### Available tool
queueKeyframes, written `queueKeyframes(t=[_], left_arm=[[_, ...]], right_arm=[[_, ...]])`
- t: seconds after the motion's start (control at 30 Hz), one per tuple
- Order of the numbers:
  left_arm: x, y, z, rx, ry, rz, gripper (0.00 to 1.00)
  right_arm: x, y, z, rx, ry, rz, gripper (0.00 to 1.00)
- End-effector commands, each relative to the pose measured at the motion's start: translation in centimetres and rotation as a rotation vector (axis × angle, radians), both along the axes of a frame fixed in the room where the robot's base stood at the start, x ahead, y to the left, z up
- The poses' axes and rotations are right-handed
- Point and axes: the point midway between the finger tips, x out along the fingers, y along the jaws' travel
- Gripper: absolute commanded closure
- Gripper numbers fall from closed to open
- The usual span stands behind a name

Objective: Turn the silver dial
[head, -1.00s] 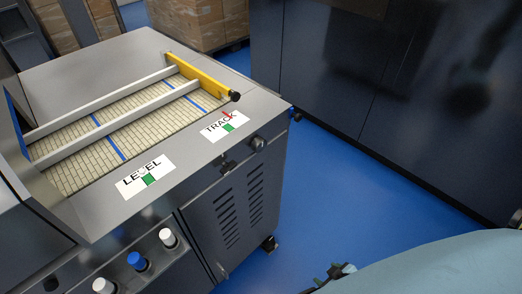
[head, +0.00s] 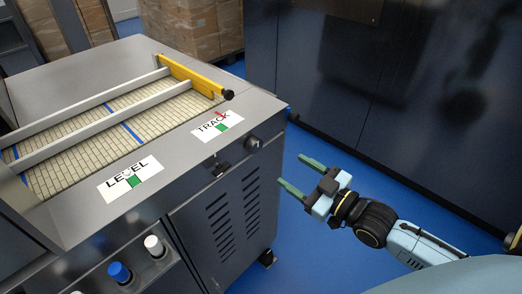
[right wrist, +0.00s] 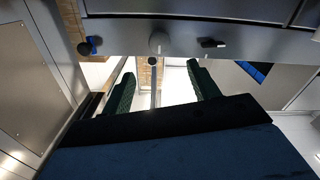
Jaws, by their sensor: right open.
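The silver dial (head: 252,143) sits on the machine's front face, below the TRACK label (head: 217,127). It also shows in the right wrist view (right wrist: 158,42), ahead of the fingers and roughly centred between them. My right gripper (head: 292,170) is open and empty, off the machine's right corner and apart from the dial. Its two green fingers (right wrist: 160,78) show in the right wrist view. A black latch-like handle (head: 220,168) is left of the dial in the head view. My left gripper is not in view.
White (head: 153,244) and blue (head: 119,271) caps stand at the lower left. A yellow bar (head: 190,76) with a black end crosses the top. Dark cabinets (head: 400,80) stand behind; blue floor is clear between.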

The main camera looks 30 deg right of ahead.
Motion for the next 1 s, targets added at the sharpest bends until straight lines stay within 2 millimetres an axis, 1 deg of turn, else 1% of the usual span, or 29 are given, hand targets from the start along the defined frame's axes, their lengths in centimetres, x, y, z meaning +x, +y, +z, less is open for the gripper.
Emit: queueKeyframes(t=[0.03,0.43,0.6,0.8,1.0], left_arm=[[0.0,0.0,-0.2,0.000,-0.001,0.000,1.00],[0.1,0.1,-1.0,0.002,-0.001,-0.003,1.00],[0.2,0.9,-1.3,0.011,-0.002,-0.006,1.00],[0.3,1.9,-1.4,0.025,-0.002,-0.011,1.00],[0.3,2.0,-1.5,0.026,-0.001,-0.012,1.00]], right_arm=[[0.8,0.2,0.1,0.001,-0.005,-0.001,0.40],[7.0,2.5,0.0,0.002,-0.002,-0.002,0.40],[9.3,3.4,0.0,0.001,-0.002,-0.001,0.40],[10.9,3.9,-0.1,-0.001,0.000,-0.002,0.40],[11.2,4.1,-0.1,-0.001,0.002,-0.001,0.40]])
